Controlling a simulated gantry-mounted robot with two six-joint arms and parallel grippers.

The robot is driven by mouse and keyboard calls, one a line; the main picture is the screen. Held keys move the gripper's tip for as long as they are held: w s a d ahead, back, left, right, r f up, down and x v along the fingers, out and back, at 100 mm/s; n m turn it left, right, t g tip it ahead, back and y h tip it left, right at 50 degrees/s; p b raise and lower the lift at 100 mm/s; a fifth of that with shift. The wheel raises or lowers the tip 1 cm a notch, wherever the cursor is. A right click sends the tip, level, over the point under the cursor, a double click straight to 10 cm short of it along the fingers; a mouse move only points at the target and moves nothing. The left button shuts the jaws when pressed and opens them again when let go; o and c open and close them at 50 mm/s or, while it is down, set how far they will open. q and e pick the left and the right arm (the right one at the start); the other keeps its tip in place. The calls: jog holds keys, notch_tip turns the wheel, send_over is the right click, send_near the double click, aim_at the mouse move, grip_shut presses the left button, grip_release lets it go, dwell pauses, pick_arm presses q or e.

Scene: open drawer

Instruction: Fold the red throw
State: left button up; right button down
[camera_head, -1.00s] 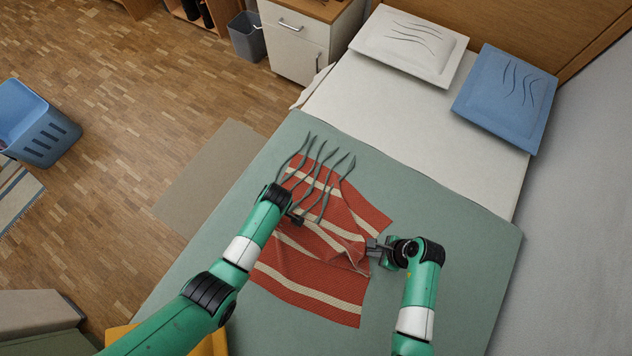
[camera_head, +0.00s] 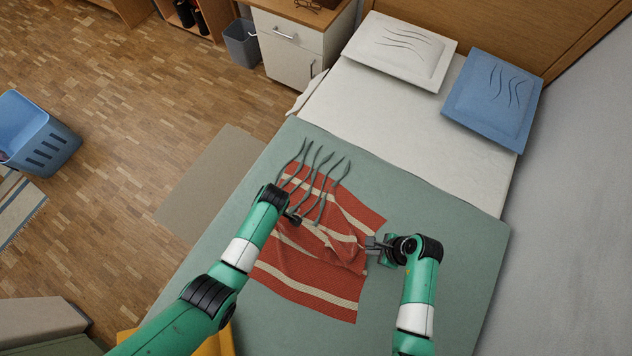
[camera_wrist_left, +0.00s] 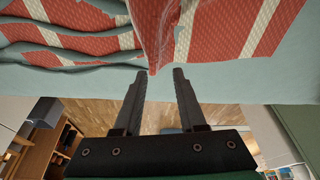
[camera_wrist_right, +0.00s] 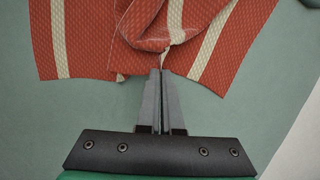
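The red throw (camera_head: 310,289) with cream stripes lies rumpled and partly folded over on the green bed cover (camera_head: 430,290). My right gripper (camera_head: 372,245) is at its right edge. In the right wrist view its fingers (camera_wrist_right: 166,74) are nearly together, with the throw's bunched edge (camera_wrist_right: 150,30) at their tips. My left gripper (camera_head: 294,218) is over the throw's upper left part, its fingers mostly hidden in the head view. In the left wrist view the fingers (camera_wrist_left: 160,72) are apart, and a hanging fold of the throw (camera_wrist_left: 152,30) reaches down between their tips.
Dark wavy strips show over the throw's upper end (camera_head: 318,180). A white pillow (camera_head: 403,50) and a blue pillow (camera_head: 493,97) lie at the bed's head. A cabinet (camera_head: 290,55), grey bin (camera_head: 242,43) and blue basket (camera_head: 38,135) stand on the floor. The cover's right side is clear.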

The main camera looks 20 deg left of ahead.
pick_arm(q)
jog(key=shift+o, duration=0.2)
jog(key=o, duration=0.6)
jog(key=shift+c, duration=0.2)
jog(key=o, duration=0.4)
jog(key=shift+c, duration=0.2)
jog(key=p+v, duration=0.6)
jog(key=shift+a+p, duration=0.3)
jog(key=shift+p, duration=0.05)
pick_arm(e)
notch_tip(320, 180, up, 7)
jog(key=shift+f, duration=0.15)
pick_arm(q)
jog(key=shift+r, duration=0.15)
